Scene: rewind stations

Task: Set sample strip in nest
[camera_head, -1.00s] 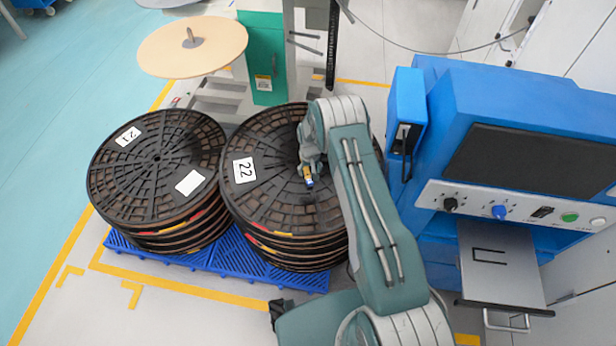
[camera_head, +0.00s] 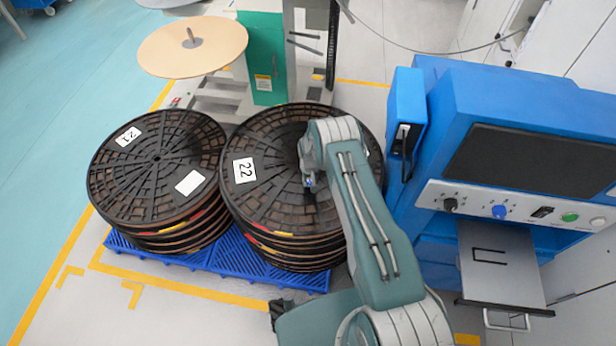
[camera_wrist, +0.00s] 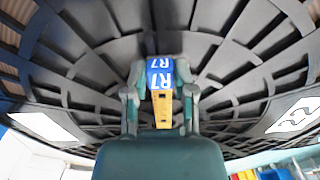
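In the head view my gripper (camera_head: 308,180) is above the reel stack labelled 22, and only a small blue bit of the strip shows. A dark rectangular outline, which looks like the nest (camera_head: 489,256), is marked on the grey drawer plate (camera_head: 505,285) of the blue machine at right. No strip lies in the outline.
Two stacks of black reels, 21 (camera_head: 150,165) and 22 (camera_head: 262,205), stand on a blue pallet (camera_head: 215,262). The blue machine (camera_head: 530,100) has a small blue box (camera_head: 407,105) on its left side. A tan disc (camera_head: 193,47) stands behind the stacks.

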